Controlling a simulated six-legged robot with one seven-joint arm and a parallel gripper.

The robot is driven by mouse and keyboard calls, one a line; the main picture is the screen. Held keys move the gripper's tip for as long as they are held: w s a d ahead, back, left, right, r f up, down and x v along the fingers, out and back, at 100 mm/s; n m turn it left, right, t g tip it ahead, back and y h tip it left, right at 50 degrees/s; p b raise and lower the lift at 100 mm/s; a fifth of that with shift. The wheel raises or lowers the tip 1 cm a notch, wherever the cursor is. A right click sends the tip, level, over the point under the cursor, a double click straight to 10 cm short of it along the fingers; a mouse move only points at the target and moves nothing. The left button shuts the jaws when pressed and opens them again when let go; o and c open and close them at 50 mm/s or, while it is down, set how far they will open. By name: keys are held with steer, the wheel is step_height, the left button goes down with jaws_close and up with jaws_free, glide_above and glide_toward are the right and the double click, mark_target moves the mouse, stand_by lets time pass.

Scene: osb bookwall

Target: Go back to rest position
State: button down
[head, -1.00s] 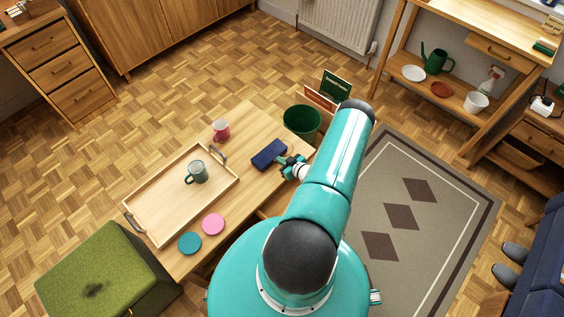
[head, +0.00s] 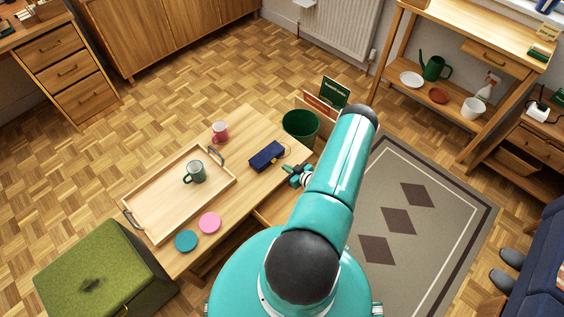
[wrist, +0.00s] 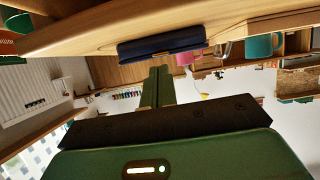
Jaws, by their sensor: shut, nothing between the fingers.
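My gripper (head: 290,171) is at the right edge of the low wooden table, just beside a dark blue case (head: 267,156) lying on the table top. In the wrist view my gripper's fingers (wrist: 157,78) are closed together with nothing between them. The blue case also shows in the wrist view (wrist: 160,45), beyond the fingertips and apart from them. My teal arm hides part of the table's near right side.
A green bin (head: 300,126) stands behind. A green ottoman (head: 95,265) is left; rug (head: 420,230) right.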

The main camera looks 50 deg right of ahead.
steer(key=s, duration=0.1)
steer(key=s+f, duration=0.1)
steer(key=s, duration=0.1)
steer(key=shift+s+a+f, duration=0.25)
steer(key=shift+f, duration=0.05)
